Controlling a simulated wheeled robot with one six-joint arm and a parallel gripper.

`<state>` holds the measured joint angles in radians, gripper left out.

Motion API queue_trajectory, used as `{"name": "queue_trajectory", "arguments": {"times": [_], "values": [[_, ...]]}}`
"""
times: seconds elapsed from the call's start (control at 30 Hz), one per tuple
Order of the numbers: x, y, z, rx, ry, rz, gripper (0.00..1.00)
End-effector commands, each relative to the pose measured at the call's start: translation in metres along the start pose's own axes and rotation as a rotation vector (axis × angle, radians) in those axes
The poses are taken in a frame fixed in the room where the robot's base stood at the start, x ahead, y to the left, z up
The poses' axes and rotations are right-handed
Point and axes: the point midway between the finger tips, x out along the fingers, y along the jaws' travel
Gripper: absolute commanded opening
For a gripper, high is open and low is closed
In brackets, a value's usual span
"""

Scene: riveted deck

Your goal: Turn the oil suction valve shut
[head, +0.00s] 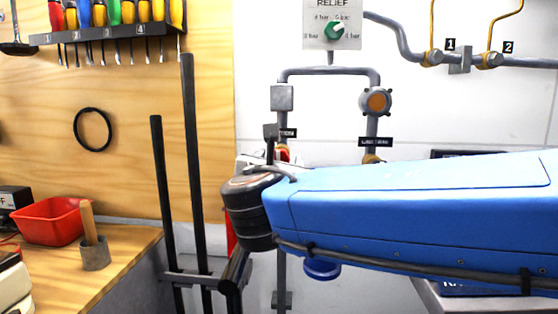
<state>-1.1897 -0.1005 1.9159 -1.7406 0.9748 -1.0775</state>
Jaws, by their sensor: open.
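I cannot tell for sure which fitting is the oil suction valve. On the white wall panel in the head view, a pipe loop carries a left branch with a red part (283,153), mostly hidden behind my arm. The right branch has a yellowish fitting (373,159), also partly covered, below a black label (375,142) too small to read. A blue round knob (322,269) shows below my blue arm. My arm stretches across the right half of the picture. My gripper cannot be made out in this view.
A round fitting with an orange face (376,101) sits above the label. A relief dial (334,31) is at the top. Two tall dark posts (191,150) stand left of my arm. A wooden bench (120,259) holds a red bin (48,221) and a small pot (95,254).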

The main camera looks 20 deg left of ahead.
Motion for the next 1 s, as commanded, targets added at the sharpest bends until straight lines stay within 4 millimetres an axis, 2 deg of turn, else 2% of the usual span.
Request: {"name": "queue_trajectory", "arguments": {"times": [0.2, 0.37, 0.4, 0.73, 1.0], "values": [[0.0000, 0.0001, 0.0001, 0.000, 0.000, 0.000, 0.55], [-0.0001, 0.0001, 0.0001, 0.000, 0.000, 0.000, 0.17], [-0.0001, 0.0001, 0.0001, 0.000, 0.000, 0.000, 0.14], [-0.0002, 0.0000, 0.0001, 0.039, 0.000, 0.000, 0.14], [-0.0001, 0.0002, 0.0003, 0.200, 0.000, 0.000, 0.14]]}}
